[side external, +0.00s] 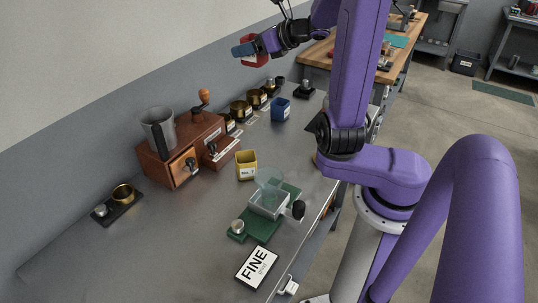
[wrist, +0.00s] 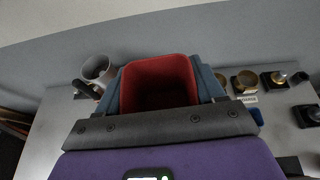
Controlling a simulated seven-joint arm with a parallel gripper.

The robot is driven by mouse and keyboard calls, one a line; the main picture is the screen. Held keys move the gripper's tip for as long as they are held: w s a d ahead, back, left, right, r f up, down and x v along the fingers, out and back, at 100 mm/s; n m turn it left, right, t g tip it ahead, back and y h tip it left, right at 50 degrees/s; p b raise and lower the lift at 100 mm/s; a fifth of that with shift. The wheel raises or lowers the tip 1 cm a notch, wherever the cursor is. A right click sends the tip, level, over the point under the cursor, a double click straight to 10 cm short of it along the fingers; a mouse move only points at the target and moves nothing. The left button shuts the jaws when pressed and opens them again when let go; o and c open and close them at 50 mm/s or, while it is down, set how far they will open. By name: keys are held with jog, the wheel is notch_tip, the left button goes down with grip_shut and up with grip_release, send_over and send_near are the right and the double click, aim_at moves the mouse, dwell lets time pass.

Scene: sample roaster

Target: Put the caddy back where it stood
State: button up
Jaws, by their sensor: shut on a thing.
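A red caddy (side external: 254,60) is held high above the far part of the bench, near the wall. My gripper (side external: 245,49) is shut on it, with blue fingers at its sides. In the wrist view the open red caddy (wrist: 158,68) sits between the two fingers, its opening facing the camera and its inside dark. Two similar caddies stand on the bench: a yellow one (side external: 246,166) near the middle and a blue one (side external: 281,110) farther back. The blue one partly shows in the wrist view (wrist: 254,115).
A wooden sample roaster (side external: 163,160) with a grey pitcher (side external: 158,130) stands along the wall. Several brass cups line the back. A green base with a clear container (side external: 268,204) and a FINE sign (side external: 257,267) lie nearer. Bare bench shows between yellow and blue caddies.

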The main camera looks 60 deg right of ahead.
aim_at(265, 62)
jog(key=shift+m+h, duration=0.4)
jog(key=s, duration=0.2)
jog(key=s+d, duration=0.1)
jog(key=s, duration=0.1)
jog(key=shift+d+f, duration=0.1)
jog(key=shift+f, duration=0.2)
jog(key=shift+w+f, duration=0.15)
jog(key=shift+f, duration=14.95)
jog(key=shift+f, duration=0.1)
jog(key=o, duration=1.2)
jog(key=shift+c, duration=0.2)
jog(key=shift+s+r, duration=0.25)
jog(key=shift+s, duration=0.1)
jog(key=v, duration=1.1)
jog(key=shift+s, duration=0.15)
